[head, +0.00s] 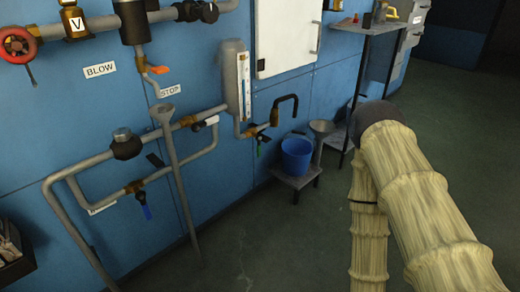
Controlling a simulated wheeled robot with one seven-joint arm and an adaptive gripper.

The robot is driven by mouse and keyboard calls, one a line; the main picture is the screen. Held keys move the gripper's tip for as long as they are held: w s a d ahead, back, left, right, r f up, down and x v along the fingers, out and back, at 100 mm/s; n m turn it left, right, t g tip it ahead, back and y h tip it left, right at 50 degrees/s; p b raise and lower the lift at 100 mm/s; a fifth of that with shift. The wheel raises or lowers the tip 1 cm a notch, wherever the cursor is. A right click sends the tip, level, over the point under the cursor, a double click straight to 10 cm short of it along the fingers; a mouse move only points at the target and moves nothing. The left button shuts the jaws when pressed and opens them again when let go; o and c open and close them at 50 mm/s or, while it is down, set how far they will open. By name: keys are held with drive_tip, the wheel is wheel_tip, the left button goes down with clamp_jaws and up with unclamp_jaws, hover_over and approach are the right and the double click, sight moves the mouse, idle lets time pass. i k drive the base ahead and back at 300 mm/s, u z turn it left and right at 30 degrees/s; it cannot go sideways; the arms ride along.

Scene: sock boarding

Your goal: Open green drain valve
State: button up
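The green-handled drain valve (260,142) sits on a short pipe below the tank with the sight gauge (243,85), left of a dark hooked spout (290,108). Its small green handle points downward from the brass body. The blue bucket (297,154) stands on a low stool below and right of the valve. My gripper is not in view. Only my arm, in a pale ribbed sleeve, shows at the right, apart from the valve.
A blue-handled valve (144,204) and a black-handled valve (205,124) are on nearby pipes. A red handwheel (16,45) is at upper left. A grey funnel (321,128) stands by the bucket. A shelf table (372,30) stands behind. The floor in front is clear.

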sight(259, 138)
drive_tip(key=k, duration=1.35)
drive_tip(key=u, duration=0.3)
drive_tip(key=i, duration=0.45)
drive_tip(key=u, duration=0.7)
drive_tip(key=i, duration=1.05)
drive_tip(key=z, duration=0.25)
